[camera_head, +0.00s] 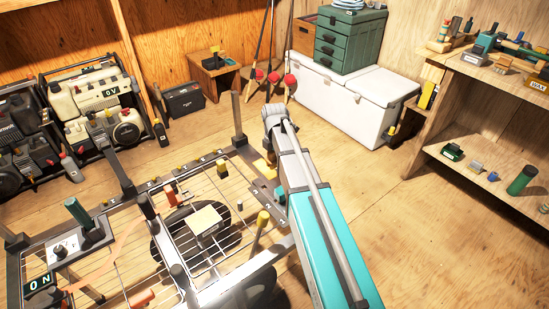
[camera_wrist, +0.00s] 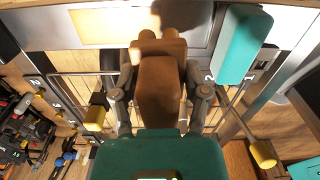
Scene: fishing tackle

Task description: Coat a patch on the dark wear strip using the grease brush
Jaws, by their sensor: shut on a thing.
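My gripper (camera_wrist: 162,72) shows in the wrist view, shut on a brown, block-like thing (camera_wrist: 159,92) that I take to be the grease brush. Its working end is hidden. The gripper is in front of a pale metal surface with a cream panel (camera_wrist: 105,26). In the head view my arm reaches over the right part of the metal rack, and the gripper and brush cannot be made out clearly. A dark grey plate (camera_head: 264,193) lies left of my arm; I cannot tell whether it is the wear strip. No coated patch can be made out.
The rack has upright posts (camera_head: 237,117), yellow-capped pegs (camera_head: 222,168) and a cream block (camera_head: 206,220). A teal block (camera_wrist: 242,45) stands close right of my gripper in the wrist view. A wooden shelf (camera_head: 480,177) is at right; the floor between is clear.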

